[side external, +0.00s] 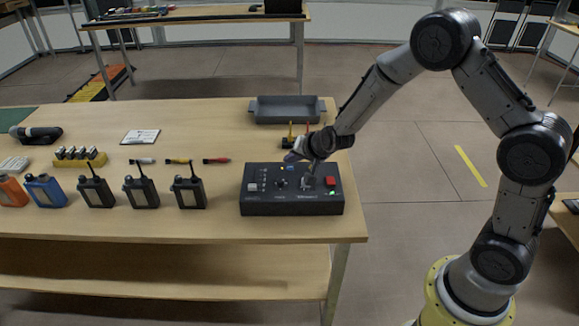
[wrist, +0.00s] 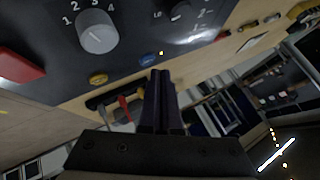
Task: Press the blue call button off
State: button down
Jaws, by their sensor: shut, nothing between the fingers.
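The black control box (side external: 292,209) stands near the right front edge of the table, and its panel (wrist: 125,25) fills the upper left of the wrist view. The blue call button (wrist: 148,60) sits near the panel's edge, beside a small lit yellow dot (wrist: 161,53) and near a yellow button (wrist: 97,78). My gripper (wrist: 162,74) is shut and empty. Its fingertips appear close to the blue button in the wrist view; I cannot tell whether they touch it. In the side view my gripper (side external: 291,157) is at the box's back edge, partly hiding the panel.
The panel also has a grey numbered knob (wrist: 97,32) and a red button (side external: 330,181). A grey tray (side external: 287,117) stands behind the box. Several black radios (side external: 141,192) stand to the left.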

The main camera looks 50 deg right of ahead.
jog(key=shift+f, duration=0.1)
jog(key=shift+f, duration=0.4)
jog(key=shift+f, duration=0.15)
dwell(0.7)
jog(key=shift+r, duration=0.6)
jog(key=shift+r, duration=0.1)
jog(key=shift+r, duration=2.95)
